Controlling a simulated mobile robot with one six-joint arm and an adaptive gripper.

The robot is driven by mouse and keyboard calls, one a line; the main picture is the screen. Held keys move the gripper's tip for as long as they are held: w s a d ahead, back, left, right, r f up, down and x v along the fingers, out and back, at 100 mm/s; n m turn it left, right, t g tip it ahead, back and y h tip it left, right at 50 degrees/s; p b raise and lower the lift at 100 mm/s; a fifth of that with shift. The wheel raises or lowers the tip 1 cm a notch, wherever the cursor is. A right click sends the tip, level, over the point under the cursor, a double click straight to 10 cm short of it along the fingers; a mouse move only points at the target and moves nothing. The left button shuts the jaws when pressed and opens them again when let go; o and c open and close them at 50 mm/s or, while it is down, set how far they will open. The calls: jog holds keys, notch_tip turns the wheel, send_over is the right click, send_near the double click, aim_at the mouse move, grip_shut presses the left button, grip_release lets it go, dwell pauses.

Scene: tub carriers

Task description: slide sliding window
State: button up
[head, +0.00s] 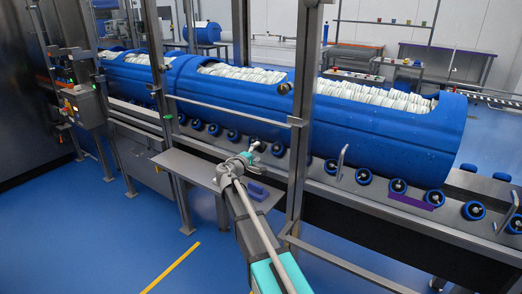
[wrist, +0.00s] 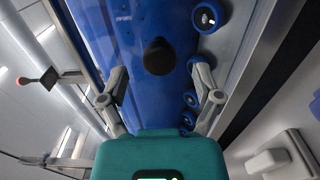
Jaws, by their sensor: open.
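The sliding window is a clear pane, hard to make out, in a grey metal frame with a horizontal rail (head: 232,107) in front of the blue tubs. A dark round knob (head: 284,88) shows near the right post in the head view. In the wrist view a black knob (wrist: 158,57) stands ahead, between the lines of my two fingers. My gripper (head: 254,147) is below and left of the knob in the head view. Its fingers (wrist: 160,72) are spread open and empty, with no visible contact with the knob. Whether the window is open or shut is unclear.
Large blue tubs (head: 385,138) filled with white sheets lie on a conveyor with blue rollers (head: 398,186). The right metal post (head: 303,120) stands close to my arm. A grey shelf (head: 190,168) is left of my gripper.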

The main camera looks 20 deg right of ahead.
aim_at(260, 149)
jog(key=shift+x, duration=1.5)
jog(key=shift+w, duration=0.1)
grip_shut()
